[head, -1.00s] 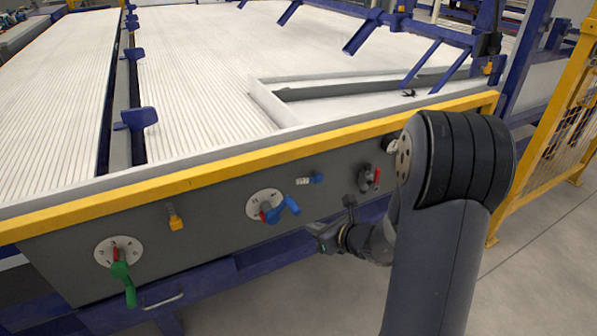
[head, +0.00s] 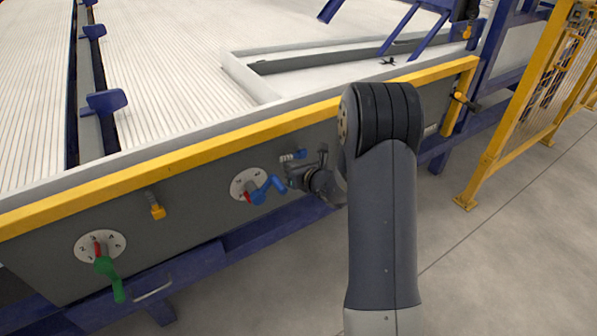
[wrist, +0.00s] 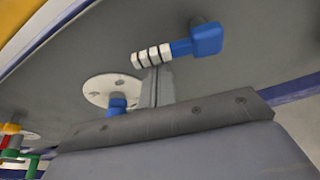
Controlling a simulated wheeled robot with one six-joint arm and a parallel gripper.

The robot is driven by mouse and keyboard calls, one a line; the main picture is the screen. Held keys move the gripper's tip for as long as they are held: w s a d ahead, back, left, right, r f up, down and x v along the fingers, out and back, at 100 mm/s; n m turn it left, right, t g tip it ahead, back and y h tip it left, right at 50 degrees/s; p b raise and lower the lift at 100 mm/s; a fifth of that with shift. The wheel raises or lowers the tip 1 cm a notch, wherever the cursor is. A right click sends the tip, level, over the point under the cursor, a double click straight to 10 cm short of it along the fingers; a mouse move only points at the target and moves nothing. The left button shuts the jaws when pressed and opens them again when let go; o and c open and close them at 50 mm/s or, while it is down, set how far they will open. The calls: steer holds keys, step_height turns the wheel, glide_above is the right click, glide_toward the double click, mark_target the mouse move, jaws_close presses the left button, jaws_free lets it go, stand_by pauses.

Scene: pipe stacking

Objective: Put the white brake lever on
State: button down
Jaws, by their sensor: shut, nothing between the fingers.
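The white brake lever (head: 287,157) is a small white handle with dark bands on a blue mount, on the grey side panel below the yellow rail. In the head view its banded end points left. In the wrist view the banded white handle (wrist: 152,56) reaches left from its blue block (wrist: 205,40). My gripper (head: 290,173) is just below the lever, shut and empty. In the wrist view its closed fingers (wrist: 157,85) point up at the banded handle, their tips close to it; I cannot tell whether they touch.
Left of my gripper is a white dial (head: 240,184) with a blue lever (head: 265,190), quite close. Further left are a yellow lever (head: 157,208) and another dial with a green lever (head: 108,275). The yellow rail (head: 200,152) runs above. Open floor (head: 490,250) lies to the right.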

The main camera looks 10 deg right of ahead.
steer(key=shift+w+a+f, duration=0.1)
steer(key=shift+w+a, duration=0.05)
steer(key=shift+w, duration=0.15)
steer(key=shift+r+m+y+p, duration=0.35)
steer(key=shift+m+y+p, duration=0.05)
steer(key=shift+p, duration=0.15)
steer(key=shift+r+m+y+p, duration=0.4)
steer(key=shift+r+m+p, duration=0.25)
steer(key=shift+m+p, duration=0.25)
steer(key=r+m+p, duration=0.1)
steer(key=m+y+p, duration=0.1)
steer(key=p, duration=0.1)
steer(key=shift+w+d+r, duration=0.1)
steer(key=shift+d+r, duration=0.25)
steer(key=shift+d, duration=0.05)
steer(key=m+p, duration=0.1)
steer(key=d+r+m+y, duration=0.1)
steer(key=m, duration=0.1)
steer(key=shift+w+r+y+p, duration=0.15)
steer(key=shift+y+p, duration=0.15)
steer(key=shift+p, duration=0.1)
steer(key=m, duration=0.1)
steer(key=d+m+y+p, duration=0.1)
steer(key=d+r+m, duration=0.1)
steer(key=m, duration=0.1)
steer(key=shift+w+t, duration=0.35)
steer(key=shift+t, duration=0.05)
steer(key=shift+d, duration=0.2)
